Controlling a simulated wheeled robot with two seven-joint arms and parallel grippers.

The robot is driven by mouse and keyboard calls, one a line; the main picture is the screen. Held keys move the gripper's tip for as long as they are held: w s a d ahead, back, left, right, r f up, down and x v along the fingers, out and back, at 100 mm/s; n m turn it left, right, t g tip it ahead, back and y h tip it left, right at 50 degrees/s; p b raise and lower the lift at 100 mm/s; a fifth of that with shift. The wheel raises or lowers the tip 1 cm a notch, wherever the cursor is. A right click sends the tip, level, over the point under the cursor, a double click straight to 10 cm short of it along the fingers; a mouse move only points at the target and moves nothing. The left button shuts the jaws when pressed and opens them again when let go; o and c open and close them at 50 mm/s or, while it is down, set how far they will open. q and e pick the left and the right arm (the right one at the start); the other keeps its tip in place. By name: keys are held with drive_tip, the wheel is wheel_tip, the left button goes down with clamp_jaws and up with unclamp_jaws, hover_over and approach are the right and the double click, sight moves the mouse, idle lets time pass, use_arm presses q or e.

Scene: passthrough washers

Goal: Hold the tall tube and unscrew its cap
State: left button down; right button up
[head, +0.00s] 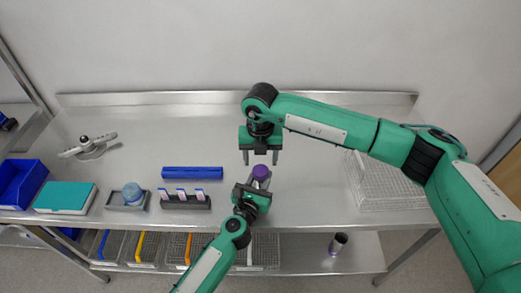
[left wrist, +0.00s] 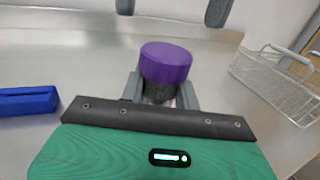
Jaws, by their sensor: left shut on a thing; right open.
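The tall tube has a purple cap (head: 261,172), which also shows large in the left wrist view (left wrist: 165,63). The cap is on top of the tube, and a short dark part of the tube (left wrist: 158,93) shows below it. My left gripper (head: 258,188) is shut on the tube below the cap; its fingers stand on both sides in the left wrist view. The tube's lower part is hidden by my left gripper. My right gripper (head: 262,162) points down, open and empty, just above and behind the cap. Its fingertips appear at the top of the left wrist view.
A wire basket (head: 385,185) stands at the right. A blue block (head: 192,172), a grey rack (head: 185,200), a holder with a blue-lidded jar (head: 132,192), a teal box (head: 65,197) and a blue bin (head: 20,180) are at the left. A small rotor-like device (head: 88,146) stands behind them.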

sight(261, 170)
drive_tip(key=shift+f, duration=2.3)
drive_tip(key=c, duration=1)
drive_tip(key=n, duration=1.2)
drive_tip(key=shift+r+n, duration=0.1)
drive_tip(key=shift+n, duration=0.3)
drive_tip(key=n, duration=0.3)
